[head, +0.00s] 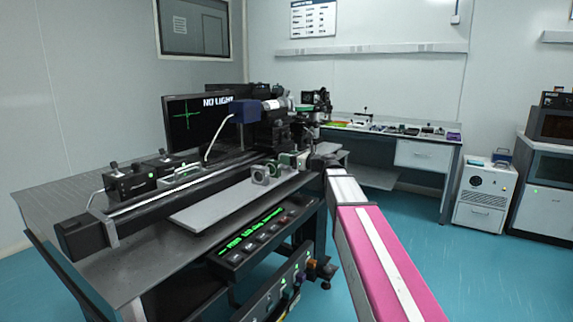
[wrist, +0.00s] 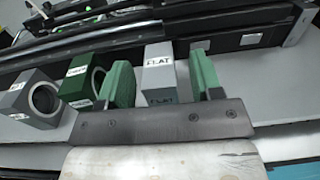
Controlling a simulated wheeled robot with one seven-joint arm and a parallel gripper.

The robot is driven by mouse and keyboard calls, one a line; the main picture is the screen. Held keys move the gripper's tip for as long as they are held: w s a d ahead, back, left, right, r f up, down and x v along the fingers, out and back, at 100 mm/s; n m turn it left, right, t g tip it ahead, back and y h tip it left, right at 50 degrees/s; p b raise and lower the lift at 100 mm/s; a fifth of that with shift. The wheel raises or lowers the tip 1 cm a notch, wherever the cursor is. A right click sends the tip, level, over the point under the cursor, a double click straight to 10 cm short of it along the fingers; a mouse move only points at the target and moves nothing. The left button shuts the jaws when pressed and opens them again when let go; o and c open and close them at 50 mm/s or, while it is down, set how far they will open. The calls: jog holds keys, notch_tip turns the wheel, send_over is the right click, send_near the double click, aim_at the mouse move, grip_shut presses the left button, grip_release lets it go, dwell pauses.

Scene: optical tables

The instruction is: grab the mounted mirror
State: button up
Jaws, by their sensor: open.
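A grey block mount labelled "FLAT" (wrist: 160,75), the likely mounted mirror, stands upright in the wrist view. My gripper (wrist: 162,82) is open, with one green finger pad on each side of this mount. A narrow gap seems to show on both sides; contact cannot be made out. To its left are a green mount with a round opening (wrist: 83,80) and a grey mount with a round opening (wrist: 35,98). In the head view the grey round-opening mount (head: 260,174) sits on the pale board, and my gripper (head: 303,160) partly hides the mounts behind it.
The pale board (head: 205,212) lies on the optical table beside a long dark rail (head: 150,205). A monitor (head: 190,122) and a blue device (head: 245,111) stand behind. A control panel with green text (head: 255,235) is on the table's front side. A second bench (head: 420,152) stands farther back.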

jog(key=shift+c, duration=0.3)
grip_shut()
